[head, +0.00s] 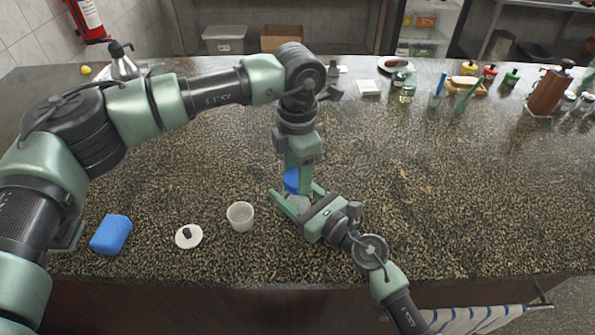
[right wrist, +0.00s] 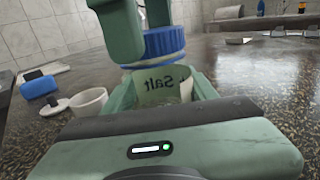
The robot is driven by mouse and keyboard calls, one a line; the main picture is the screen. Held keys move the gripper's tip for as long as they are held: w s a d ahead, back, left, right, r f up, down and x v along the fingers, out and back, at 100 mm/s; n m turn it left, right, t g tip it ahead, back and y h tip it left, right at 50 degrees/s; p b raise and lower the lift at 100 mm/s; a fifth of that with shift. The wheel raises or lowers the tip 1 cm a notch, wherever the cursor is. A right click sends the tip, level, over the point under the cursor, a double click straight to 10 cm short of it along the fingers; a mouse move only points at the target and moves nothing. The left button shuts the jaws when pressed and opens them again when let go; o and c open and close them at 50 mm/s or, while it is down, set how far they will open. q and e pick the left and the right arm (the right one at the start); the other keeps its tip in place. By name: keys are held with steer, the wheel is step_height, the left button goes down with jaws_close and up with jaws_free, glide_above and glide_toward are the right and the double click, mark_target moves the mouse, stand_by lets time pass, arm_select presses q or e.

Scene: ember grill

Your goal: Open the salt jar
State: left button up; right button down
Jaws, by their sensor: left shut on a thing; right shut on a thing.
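The salt jar stands upright on the counter near the front middle, its pale body (right wrist: 160,84) marked "Salt" in mirrored letters. My left gripper (head: 298,184) comes down from above and is shut on the blue lid. My right gripper (head: 295,200) reaches in low from the front right and is shut around the jar's body.
A whitish cup (head: 240,216), a white disc with a black knob (head: 189,236) and a blue sponge (head: 111,235) lie left of the jar. Bottles, including a brown one (head: 548,92), stand at the back right. The counter right of the jar is clear.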

arm_select(q)
steer(key=n, duration=1.6)
steer(key=shift+r, duration=0.2)
steer(key=shift+r, duration=0.95)
steer(key=shift+r, duration=2)
arm_select(e)
steer(key=shift+c, duration=1.9)
jaws_free()
